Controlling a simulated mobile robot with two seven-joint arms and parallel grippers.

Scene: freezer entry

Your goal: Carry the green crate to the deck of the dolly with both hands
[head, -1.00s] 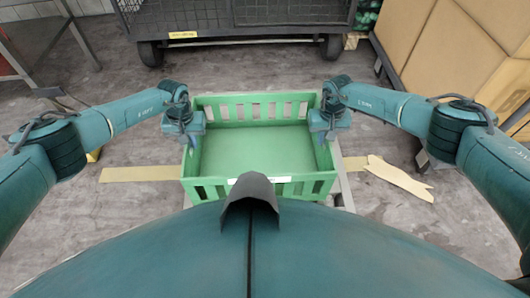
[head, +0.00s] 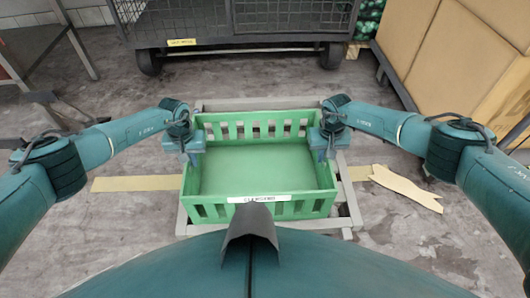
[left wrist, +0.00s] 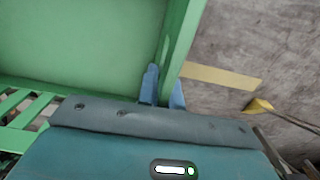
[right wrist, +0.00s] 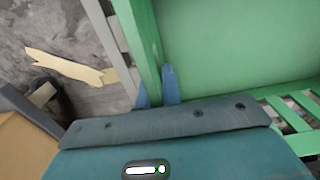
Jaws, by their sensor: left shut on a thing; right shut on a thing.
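The green crate (head: 213,209) is empty, looks level and has slotted walls and a white label at its near side. My left gripper (head: 191,158) is shut on its left wall, and my right gripper (head: 324,154) is shut on its right wall. In the left wrist view blue fingertips (left wrist: 163,90) straddle the crate wall; the right wrist view shows blue fingertips (right wrist: 156,90) at the opposite wall. A grey flat frame (head: 350,205), apparently the dolly's deck, lies under the crate and sticks out behind and to the right. Whether they touch is hidden.
A dark mesh cart (head: 240,35) on wheels stands behind. Cardboard boxes (head: 455,60) stand at the right and a metal table (head: 30,38) at the upper left. A torn cardboard piece (head: 405,187) and a tan strip (head: 130,184) lie on the floor.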

